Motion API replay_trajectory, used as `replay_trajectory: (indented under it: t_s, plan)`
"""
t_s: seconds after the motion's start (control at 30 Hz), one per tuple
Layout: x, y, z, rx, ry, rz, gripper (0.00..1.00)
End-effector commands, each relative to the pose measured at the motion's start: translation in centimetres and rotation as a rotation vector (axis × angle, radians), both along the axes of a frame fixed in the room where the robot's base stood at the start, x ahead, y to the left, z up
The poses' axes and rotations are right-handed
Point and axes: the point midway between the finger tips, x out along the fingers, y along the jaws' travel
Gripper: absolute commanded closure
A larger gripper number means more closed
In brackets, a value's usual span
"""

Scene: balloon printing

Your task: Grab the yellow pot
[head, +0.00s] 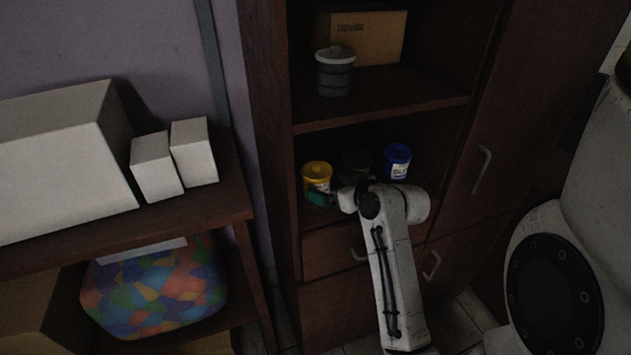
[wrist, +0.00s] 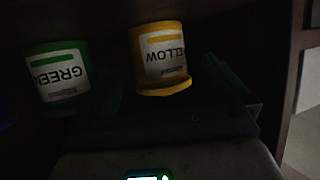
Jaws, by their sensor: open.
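The yellow pot (head: 317,171) stands at the left of the lower open shelf in the head view. In the wrist view the yellow pot (wrist: 160,48) appears upside down with its "YELLOW" label facing the camera. My gripper (head: 322,198) is just in front of the pot's lower part in the head view. In the wrist view my gripper (wrist: 170,85) is open, its dark fingers to either side of the pot's line, with nothing visibly held. Whether the fingers reach around the pot is too dark to tell.
A green pot (wrist: 57,76) stands beside the yellow one, dark in the head view. A blue pot (head: 398,161) is further right. A grey pot (head: 335,76) and a cardboard box (head: 375,37) sit on the shelf above. The cabinet's side wall is close left.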

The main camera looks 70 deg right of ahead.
Motion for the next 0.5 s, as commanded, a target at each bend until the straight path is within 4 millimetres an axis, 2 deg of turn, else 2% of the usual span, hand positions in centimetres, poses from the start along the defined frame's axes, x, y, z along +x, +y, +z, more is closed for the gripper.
replay_trajectory:
  t_s: [0.17,0.5]
  plan:
    - [1.0,-0.7,-0.2,0.0,0.0,-0.001,0.0]
    - [4.3,-2.6,-1.7,-0.001,0.001,-0.001,0.0]
